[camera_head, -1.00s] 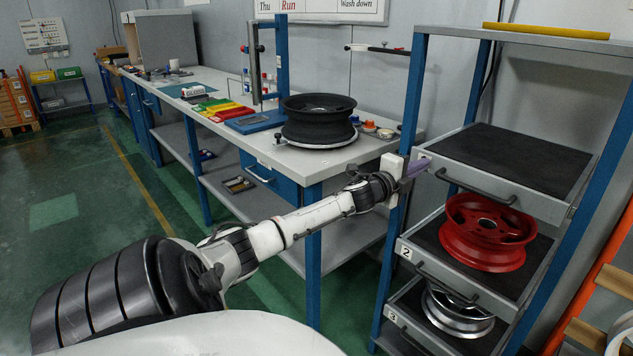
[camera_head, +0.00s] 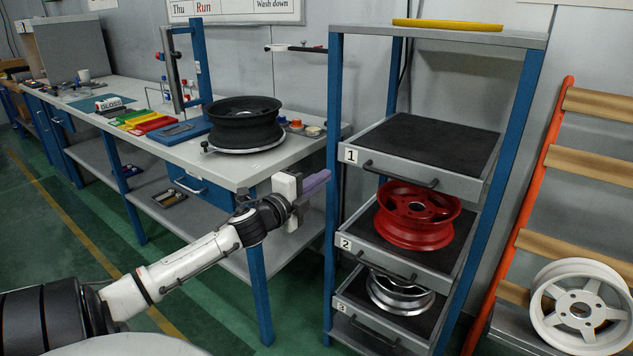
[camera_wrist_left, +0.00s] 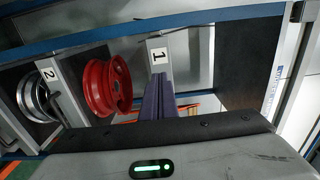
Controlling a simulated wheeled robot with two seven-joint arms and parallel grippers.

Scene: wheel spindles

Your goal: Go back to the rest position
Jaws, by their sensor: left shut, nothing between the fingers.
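My left gripper (camera_head: 316,184) is shut and empty, its purple fingers pressed together. It is in the air between the bench's front corner and the left post of the drawer rack. In the left wrist view its purple fingers (camera_wrist_left: 159,98) point toward the drawer marked 1, with nothing between them. My left arm reaches in from the lower left of the head view. My right gripper is in neither view.
The rack (camera_head: 335,110) has three pulled-out trays; tray 1 is empty, tray 2 holds a red wheel (camera_head: 416,215), tray 3 a silver wheel (camera_head: 400,293). A white wheel (camera_head: 580,308) sits at the right.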

